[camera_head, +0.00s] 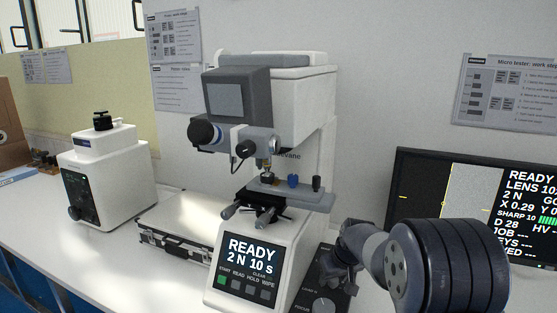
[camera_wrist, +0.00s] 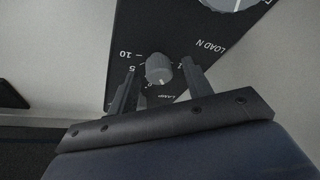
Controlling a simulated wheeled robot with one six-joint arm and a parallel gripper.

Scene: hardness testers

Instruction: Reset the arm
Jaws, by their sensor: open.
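My gripper (camera_wrist: 160,85) is open in the wrist view, its two fingers on either side of a small grey knob (camera_wrist: 158,68) on a black control panel (camera_wrist: 130,40). I cannot tell whether the fingers touch the knob. In the head view my arm comes in from the lower right, and my gripper (camera_head: 338,272) is by the same dark panel (camera_head: 322,290), just right of the tester's display base. The fingertips are partly hidden there by my own wrist.
A white micro hardness tester (camera_head: 300,100) with a READY screen (camera_head: 250,258) stands close left of my arm. A monitor (camera_head: 425,185) is behind my arm at right. A silver case (camera_head: 175,228) and another white machine (camera_head: 105,165) stand left on the white bench (camera_head: 60,240).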

